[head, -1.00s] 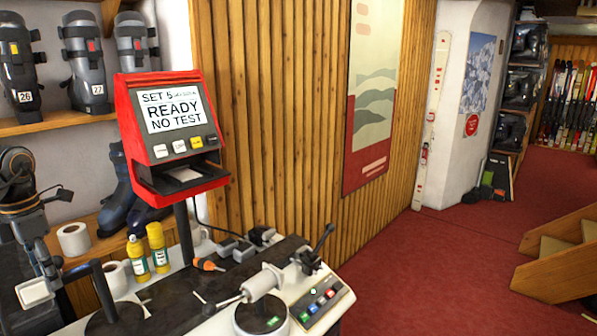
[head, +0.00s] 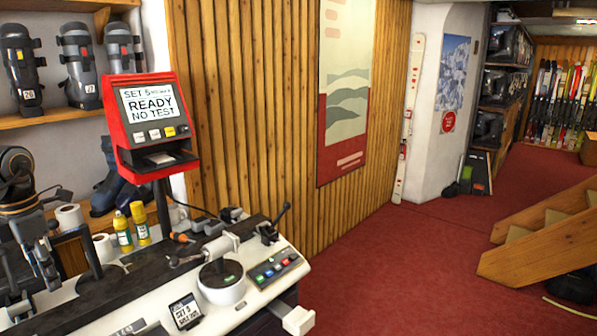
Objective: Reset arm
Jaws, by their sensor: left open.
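My left gripper (head: 32,275) hangs at the left edge beside the bench, open, with nothing seen between its fingers; its lower part is partly cut off. The tester's grey arm (head: 215,249) lies above a round white base (head: 221,284) on the bench, apart from the gripper. A dark lever (head: 280,224) stands upright behind the button panel (head: 274,268). The red display unit (head: 147,122) reads "READY NO TEST". My right gripper cannot be made out.
Glue bottles (head: 139,221) and white rolls (head: 69,216) stand behind the bench near the gripper. A small dark display (head: 185,312) is at the bench front. A pale block (head: 298,320) juts out at the bench's right end. Red carpet (head: 400,270) to the right is clear.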

